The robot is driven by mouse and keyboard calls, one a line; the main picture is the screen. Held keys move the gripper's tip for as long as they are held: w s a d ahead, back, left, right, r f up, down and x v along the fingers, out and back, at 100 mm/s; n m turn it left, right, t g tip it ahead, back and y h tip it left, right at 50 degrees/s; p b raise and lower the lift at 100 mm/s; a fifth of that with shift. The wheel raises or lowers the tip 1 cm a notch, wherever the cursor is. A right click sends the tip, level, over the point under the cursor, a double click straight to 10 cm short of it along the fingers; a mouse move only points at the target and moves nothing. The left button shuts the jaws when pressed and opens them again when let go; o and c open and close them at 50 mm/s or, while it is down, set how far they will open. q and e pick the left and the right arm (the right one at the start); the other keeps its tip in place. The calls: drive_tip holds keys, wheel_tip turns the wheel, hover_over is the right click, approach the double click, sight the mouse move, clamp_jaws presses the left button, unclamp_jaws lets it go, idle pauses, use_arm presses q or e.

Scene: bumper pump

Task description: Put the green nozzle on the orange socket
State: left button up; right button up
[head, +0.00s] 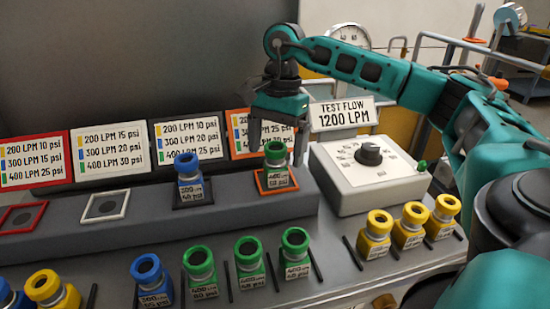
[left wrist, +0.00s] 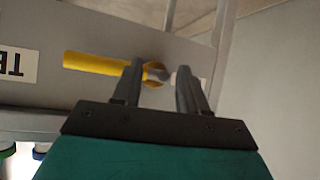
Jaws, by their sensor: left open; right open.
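A green nozzle (head: 276,168) stands upright on the orange socket (head: 262,187) at the right end of the grey raised block. The orange rim shows around its base. My right gripper (head: 277,146) is open just above and around the top of this nozzle, with its fingers pointing down. Whether a finger touches it I cannot tell. Several more green nozzles (head: 249,264) stand in the front row. My left gripper (left wrist: 160,68) is open and empty in the left wrist view and does not show in the head view.
A blue nozzle (head: 190,180) stands on the black socket to the left. The red socket (head: 22,216) and white socket (head: 105,206) are empty. A white dial box (head: 369,174) stands close on the right. Yellow nozzles (head: 408,228) stand at the front right.

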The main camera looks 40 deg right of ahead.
drive_tip(key=r, duration=0.4)
drive_tip(key=d+r+p, duration=0.1)
drive_tip(key=r, duration=0.2)
drive_tip(key=shift+w, duration=0.15)
drive_tip(key=shift+d+r, duration=0.1)
drive_tip(key=shift+r, duration=0.45)
use_arm(q)
drive_tip(key=shift+s+a, duration=0.3)
drive_tip(key=shift+a, duration=0.15)
drive_tip(key=shift+w+r, duration=0.1)
